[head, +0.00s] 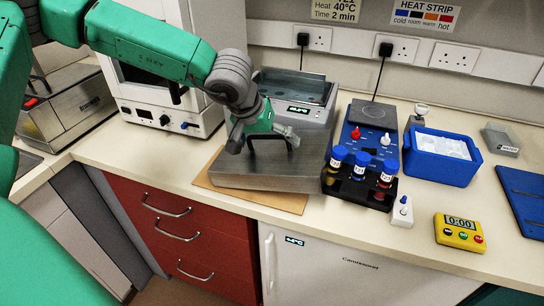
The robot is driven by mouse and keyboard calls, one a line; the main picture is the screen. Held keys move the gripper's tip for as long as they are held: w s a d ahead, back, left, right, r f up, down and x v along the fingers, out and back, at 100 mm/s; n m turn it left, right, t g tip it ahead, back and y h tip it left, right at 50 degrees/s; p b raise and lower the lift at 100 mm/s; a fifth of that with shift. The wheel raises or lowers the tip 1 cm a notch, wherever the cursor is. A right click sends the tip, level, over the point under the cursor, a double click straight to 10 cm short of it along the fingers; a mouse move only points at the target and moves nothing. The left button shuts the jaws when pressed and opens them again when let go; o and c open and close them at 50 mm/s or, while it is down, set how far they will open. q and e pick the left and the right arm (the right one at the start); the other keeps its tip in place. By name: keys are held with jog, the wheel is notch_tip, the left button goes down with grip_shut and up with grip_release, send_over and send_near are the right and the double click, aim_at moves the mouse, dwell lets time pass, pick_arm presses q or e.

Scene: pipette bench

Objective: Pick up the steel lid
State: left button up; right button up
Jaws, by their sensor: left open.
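The steel lid (255,178) is a flat grey metal box shape with a black handle (270,140) on top. It lies on a brown board (287,202) at the front of the bench. My left gripper (264,138) is open at the handle, with its fingers spread to either side of it. The fingers partly hide the handle, and I cannot tell whether they touch it. My right gripper is not in view.
Behind the lid stands an open water bath (297,88) with a lit display. A black rack (352,188) of blue-capped vials stands close at the lid's right. Further right are a blue tray (437,173) and a yellow timer (459,233). A white oven-like unit (160,110) stands left.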

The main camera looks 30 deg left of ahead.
pick_arm(q)
jog(key=shift+w+f, duration=0.3)
jog(key=shift+f, duration=0.2)
jog(key=shift+a+f, duration=0.1)
jog(key=shift+a, duration=0.25)
jog(key=c, duration=1.1)
jog(key=shift+c, duration=0.6)
